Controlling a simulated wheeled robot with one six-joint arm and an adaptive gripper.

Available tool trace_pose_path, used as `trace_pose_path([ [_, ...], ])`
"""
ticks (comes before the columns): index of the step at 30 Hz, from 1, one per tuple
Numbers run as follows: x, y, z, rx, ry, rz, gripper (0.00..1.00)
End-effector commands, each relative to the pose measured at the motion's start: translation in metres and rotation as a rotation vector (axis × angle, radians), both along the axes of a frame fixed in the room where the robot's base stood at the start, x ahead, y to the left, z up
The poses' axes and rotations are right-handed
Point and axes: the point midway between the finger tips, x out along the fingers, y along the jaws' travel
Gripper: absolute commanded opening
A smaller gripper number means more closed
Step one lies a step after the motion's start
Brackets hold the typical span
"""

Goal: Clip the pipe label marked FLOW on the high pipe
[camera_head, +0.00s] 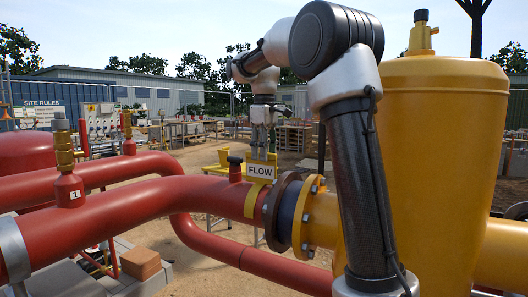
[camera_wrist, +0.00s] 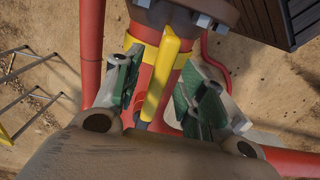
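The pipe label (camera_head: 260,171) is a yellow piece with a white plate reading FLOW. It stands upright on top of the upper red pipe (camera_head: 130,220), just left of the dark flange. Its yellow band (camera_head: 252,201) lies against the pipe's near side; its underside is hidden. My gripper (camera_head: 264,150) points down right above the label. In the wrist view, the yellow top of the label (camera_wrist: 163,80) lies between the green pads of my gripper (camera_wrist: 158,100). The fingers are open, with a gap showing on both sides of the label.
A dark flange (camera_head: 283,210) and a yellow flange (camera_head: 318,218) join the pipe to a large yellow tank (camera_head: 440,150) on the right. A small red stub (camera_head: 235,169) stands just left of the label. A brass valve (camera_head: 65,155) rises farther left. Open air lies above the pipe.

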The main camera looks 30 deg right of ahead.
Motion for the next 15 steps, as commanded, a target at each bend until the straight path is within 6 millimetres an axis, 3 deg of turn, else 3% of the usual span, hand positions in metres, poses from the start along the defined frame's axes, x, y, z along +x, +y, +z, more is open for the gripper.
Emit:
trace_pose_path([
  [2,0.0,0.0,-0.0002,0.0,0.0,0.0,0.44],
  [5,0.0,0.0,-0.0002,0.0,0.0,0.0,0.62],
  [15,0.0001,0.0001,0.0016,0.0,0.0,0.0,0.62],
])
